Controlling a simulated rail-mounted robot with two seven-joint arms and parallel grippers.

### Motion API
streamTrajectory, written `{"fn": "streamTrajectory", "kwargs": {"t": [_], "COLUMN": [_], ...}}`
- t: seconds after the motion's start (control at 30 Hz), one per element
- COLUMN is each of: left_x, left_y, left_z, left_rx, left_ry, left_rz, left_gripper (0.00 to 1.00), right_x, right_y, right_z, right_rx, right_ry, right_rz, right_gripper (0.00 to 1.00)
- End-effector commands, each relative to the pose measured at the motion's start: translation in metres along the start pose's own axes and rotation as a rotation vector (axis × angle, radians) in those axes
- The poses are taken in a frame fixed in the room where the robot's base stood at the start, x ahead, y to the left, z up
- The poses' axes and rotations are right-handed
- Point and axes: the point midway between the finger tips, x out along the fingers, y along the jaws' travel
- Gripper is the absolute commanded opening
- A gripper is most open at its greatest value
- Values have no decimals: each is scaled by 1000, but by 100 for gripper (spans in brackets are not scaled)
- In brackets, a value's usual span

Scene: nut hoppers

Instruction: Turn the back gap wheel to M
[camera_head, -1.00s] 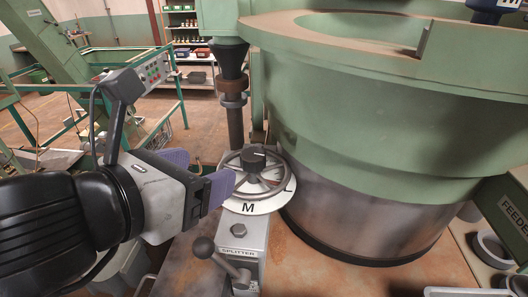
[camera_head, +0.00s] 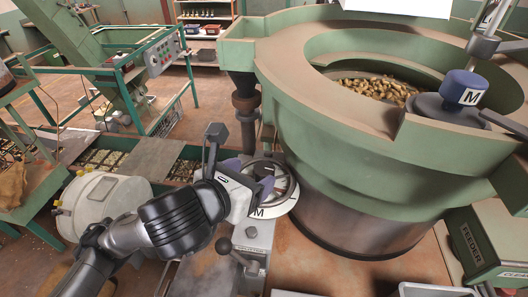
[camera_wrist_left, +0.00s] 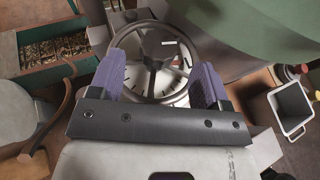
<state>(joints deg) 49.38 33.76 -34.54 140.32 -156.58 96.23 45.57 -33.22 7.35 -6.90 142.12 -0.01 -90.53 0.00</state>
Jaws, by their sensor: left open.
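A dark handwheel (camera_head: 284,181) with spokes stands over a white dial plate (camera_head: 275,207) marked M at its front, beside the big green bowl. In the left wrist view the wheel (camera_wrist_left: 118,40) shows its rim, spokes and hub, with the ticked dial (camera_wrist_left: 135,80) below. A small white mark shows near the hub. My left gripper (camera_head: 258,176) is at the wheel's left side. In the left wrist view my left gripper (camera_wrist_left: 157,82) is open, its purple fingers on either side of the wheel's near part. Contact cannot be told. My right gripper is not in view.
The green bowl (camera_head: 350,150) rises close on the right and holds brown nuts (camera_head: 375,88). A ball-ended lever (camera_head: 224,246) stands in front of the dial. A dark vertical post (camera_head: 246,105) stands behind the wheel.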

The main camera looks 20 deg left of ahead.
Motion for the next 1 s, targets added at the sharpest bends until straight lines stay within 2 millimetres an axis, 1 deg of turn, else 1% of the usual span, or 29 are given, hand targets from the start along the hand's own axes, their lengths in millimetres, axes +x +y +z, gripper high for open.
{"fn": "streamTrajectory", "kwargs": {"t": [0.03, 0.1, 0.2, 0.4, 0.57, 0.83, 0.87, 1.0], "left_x": [9, 20, 33, 49, 54, 55, 55, 55], "left_y": [0, 0, 0, 0, 0, 0, 0, 0], "left_z": [1, 1, 1, 1, 0, 0, 0, 0], "left_rx": [-1, -1, 0, -1, 0, 0, 0, 0], "left_ry": [5, 5, 4, 2, 0, 0, 0, 0], "left_rz": [0, 1, 1, 0, 0, 0, 0, -1], "left_gripper": [71, 71, 71, 71, 71, 71, 70, 56], "right_x": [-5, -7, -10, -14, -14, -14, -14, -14], "right_y": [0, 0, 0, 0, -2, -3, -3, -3], "right_z": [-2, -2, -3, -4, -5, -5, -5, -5], "right_rx": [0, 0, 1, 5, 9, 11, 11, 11], "right_ry": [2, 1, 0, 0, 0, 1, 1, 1], "right_rz": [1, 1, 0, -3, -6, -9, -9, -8], "right_gripper": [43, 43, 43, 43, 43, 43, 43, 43]}}
